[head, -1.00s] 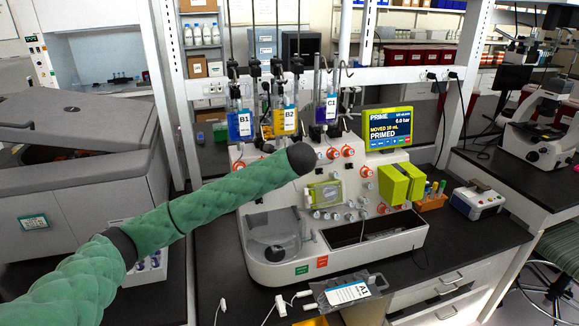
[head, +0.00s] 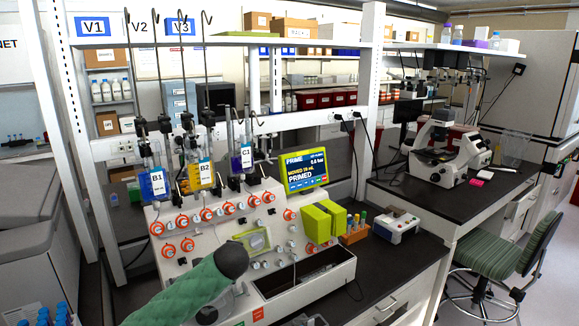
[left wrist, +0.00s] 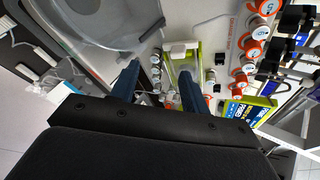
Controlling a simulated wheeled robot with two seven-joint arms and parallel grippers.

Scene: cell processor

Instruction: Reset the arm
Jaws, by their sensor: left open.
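My left arm (head: 192,292) enters the head view from the bottom, with a green padded sleeve and a dark rounded end. Its gripper is hidden there. In the left wrist view my left gripper (left wrist: 159,70) shows two blue fingers spread apart, with nothing held between them. It faces the white cell processor (head: 170,257), whose green-framed part (left wrist: 184,62) shows beyond the fingers. In the head view the processor carries hanging bags B1 (head: 157,181), B2 (head: 201,174) and C1 (head: 246,157). My right gripper is not in view.
The screen (head: 305,172) reads PRIMED. Right of it stand green blocks (head: 324,221), an orange tube rack (head: 354,235) and a small white device (head: 396,227). A microscope (head: 447,155) stands on the right bench, with a green chair (head: 512,240) before it.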

